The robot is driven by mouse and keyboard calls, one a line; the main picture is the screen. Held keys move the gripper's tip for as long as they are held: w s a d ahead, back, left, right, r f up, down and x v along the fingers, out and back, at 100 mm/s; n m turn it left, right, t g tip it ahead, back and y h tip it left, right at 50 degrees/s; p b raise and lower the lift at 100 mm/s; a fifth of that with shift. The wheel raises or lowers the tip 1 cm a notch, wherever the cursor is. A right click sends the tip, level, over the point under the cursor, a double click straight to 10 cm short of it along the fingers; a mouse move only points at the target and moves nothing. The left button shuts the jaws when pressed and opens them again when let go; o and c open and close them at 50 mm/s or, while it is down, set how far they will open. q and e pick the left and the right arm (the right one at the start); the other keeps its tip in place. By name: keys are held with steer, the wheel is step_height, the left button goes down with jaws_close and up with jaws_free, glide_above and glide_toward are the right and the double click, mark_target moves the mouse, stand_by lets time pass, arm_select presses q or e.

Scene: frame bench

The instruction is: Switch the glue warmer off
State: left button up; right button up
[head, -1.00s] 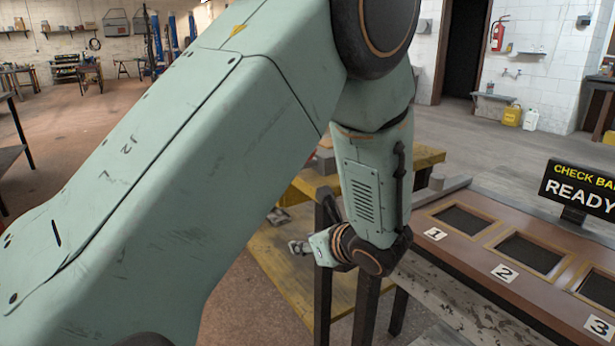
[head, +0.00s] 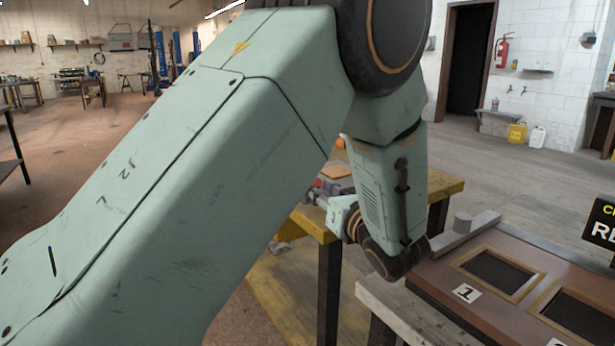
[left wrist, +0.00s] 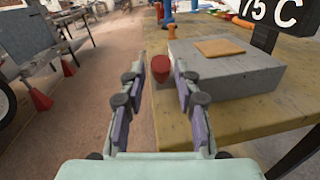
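The glue warmer (left wrist: 225,75) appears to be a grey box on a wooden bench in the left wrist view, with an orange-brown pad (left wrist: 220,47) on top. A sign reading "75 C" (left wrist: 275,14) stands by it. A red knob-like part (left wrist: 160,68) shows at its near left side, between my left fingertips in the picture. My left gripper (left wrist: 160,72) is open and empty; contact with the red part cannot be told. In the head view the left gripper (head: 318,197) is small and partly hidden by my arm. My right gripper is out of view.
The yellow-edged bench (head: 440,186) stands beyond my wrist in the head view. A brown board with numbered recesses (head: 470,290) lies at right, close to my wrist. In the left wrist view, open floor (left wrist: 115,35) and red cones (left wrist: 41,100) lie to the left.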

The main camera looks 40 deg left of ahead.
arm_select(q)
steer(key=shift+w+a+f, duration=0.1)
steer(key=shift+a, duration=0.25)
steer(key=b+x, duration=0.1)
steer(key=x, duration=0.4)
steer(key=shift+a+b, duration=0.1)
steer(key=shift+b, duration=0.2)
steer(key=shift+x, duration=0.8)
steer(key=shift+w, duration=0.1)
jaws_close()
